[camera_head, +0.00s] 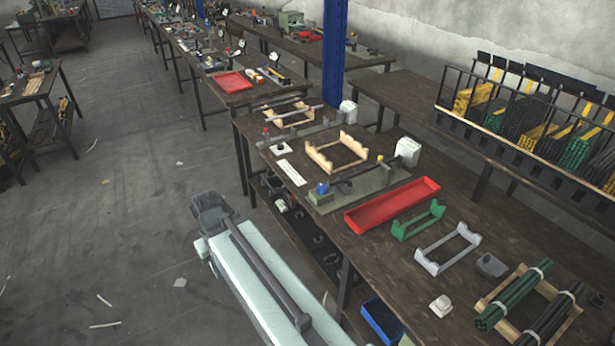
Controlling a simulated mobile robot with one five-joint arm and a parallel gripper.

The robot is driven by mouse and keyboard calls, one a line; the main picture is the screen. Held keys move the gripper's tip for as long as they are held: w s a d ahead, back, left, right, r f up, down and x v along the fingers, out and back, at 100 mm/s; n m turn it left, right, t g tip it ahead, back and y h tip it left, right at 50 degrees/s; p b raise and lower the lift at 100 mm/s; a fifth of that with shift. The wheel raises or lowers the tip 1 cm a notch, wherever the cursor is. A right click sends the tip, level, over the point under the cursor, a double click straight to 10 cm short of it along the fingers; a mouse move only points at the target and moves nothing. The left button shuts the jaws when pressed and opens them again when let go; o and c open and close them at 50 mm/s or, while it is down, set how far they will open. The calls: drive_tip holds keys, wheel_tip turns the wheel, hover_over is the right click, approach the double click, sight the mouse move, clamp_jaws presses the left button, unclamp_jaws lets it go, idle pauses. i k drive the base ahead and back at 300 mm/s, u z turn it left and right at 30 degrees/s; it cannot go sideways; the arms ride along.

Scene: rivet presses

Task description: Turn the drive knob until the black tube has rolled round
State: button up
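The nearer rivet press (365,190) has a green base and stands on the bench, behind the red tray. A blue knob (322,188) sits at its left end, probably the drive knob. A black tube (362,174) runs from near the knob toward a white box (407,151) at the right end. Its markings are too small to read. My arm lies low at the front, left of the bench. The dark block at its far end looks like my gripper (209,211). It is well apart from the knob and over the floor side; its fingers cannot be made out.
A red tray (392,204) lies right in front of the press. A wooden frame (336,152) stands behind it. A second press with a red knob (265,131) is farther back. Green and grey cradles and tube bundles (513,294) fill the near bench. The floor at left is mostly clear.

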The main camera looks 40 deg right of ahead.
sight(321, 188)
drive_tip(key=u, duration=0.15)
drive_tip(key=i, duration=1.55)
drive_tip(key=z, duration=0.35)
